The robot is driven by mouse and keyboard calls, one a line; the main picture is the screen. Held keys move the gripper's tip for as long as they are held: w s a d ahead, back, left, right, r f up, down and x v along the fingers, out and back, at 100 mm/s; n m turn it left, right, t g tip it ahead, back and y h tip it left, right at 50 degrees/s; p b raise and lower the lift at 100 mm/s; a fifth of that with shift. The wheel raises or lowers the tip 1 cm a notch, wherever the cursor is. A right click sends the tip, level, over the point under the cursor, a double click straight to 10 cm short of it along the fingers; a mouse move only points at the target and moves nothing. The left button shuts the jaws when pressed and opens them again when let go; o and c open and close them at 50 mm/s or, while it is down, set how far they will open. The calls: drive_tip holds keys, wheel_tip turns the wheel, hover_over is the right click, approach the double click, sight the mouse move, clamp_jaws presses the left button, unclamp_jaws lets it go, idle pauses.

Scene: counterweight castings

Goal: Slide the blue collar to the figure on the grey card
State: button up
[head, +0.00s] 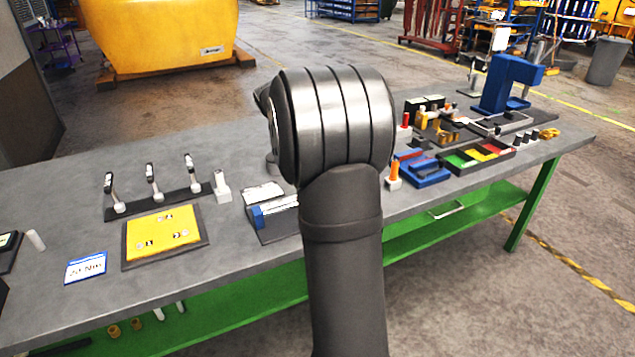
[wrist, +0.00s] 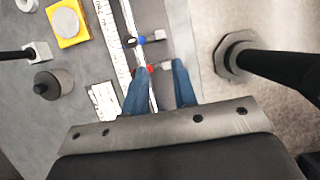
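In the wrist view, a blue collar (wrist: 140,40) sits on a thin pale rod (wrist: 126,14), with a silver knob (wrist: 160,35) on its right. A red collar (wrist: 150,68) is on the same rod, closer to my gripper. A long white scale (wrist: 112,40) runs beside the rod. A pale grey card (wrist: 104,101) with dark print lies left of my gripper; its figure is too small to read. My gripper (wrist: 163,68) has two blue fingers spread apart, with the red collar's silver knob seen between the tips. The blue collar is beyond the fingertips. My arm hides this area in the head view.
A yellow block with a pale disc (wrist: 67,22) and a dark round weight (wrist: 47,85) stand left of the scale. In the head view, the bench (head: 60,205) carries a yellow board (head: 160,232), tools on a black strip (head: 160,202) and coloured bins (head: 478,155).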

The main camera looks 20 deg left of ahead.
drive_tip(key=shift+v, duration=1.2)
drive_tip(key=x, duration=1.7)
drive_tip(key=shift+f, duration=0.3)
drive_tip(key=shift+w+d, duration=0.2)
drive_tip(key=shift+r, duration=0.1)
